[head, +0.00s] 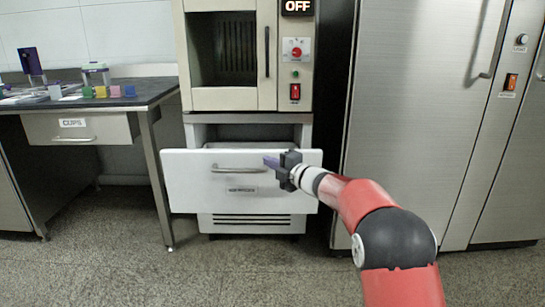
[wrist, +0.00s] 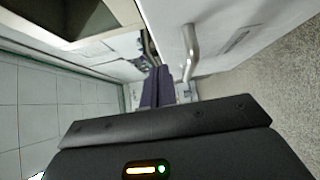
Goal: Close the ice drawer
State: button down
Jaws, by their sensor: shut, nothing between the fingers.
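The ice drawer (head: 190,185) is a white front with a metal bar handle (head: 238,168) and a small label, under the cream machine. It stands pulled out from its cabinet. My gripper (head: 270,161) is in front of the right half of the drawer in the head view, right of the handle. Its purple fingers are together and empty. In the wrist view the fingers (wrist: 157,88) point past the drawer front (wrist: 225,25), and the handle (wrist: 190,50) is just right of them. I cannot tell whether the fingers touch the drawer.
The cream machine (head: 225,98) with an "OFF" display stands above the drawer. A steel cabinet (head: 420,110) is on the right. A dark-topped table (head: 150,92) with a cups drawer (head: 75,128) and several small coloured cubes is on the left. The floor (head: 200,275) in front is clear.

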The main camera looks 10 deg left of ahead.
aim_at(263, 153)
jog(key=shift+w+a+p, duration=0.15)
jog(key=shift+w, duration=0.8)
jog(key=shift+w+a+p, duration=0.15)
jog(key=shift+w, duration=0.8)
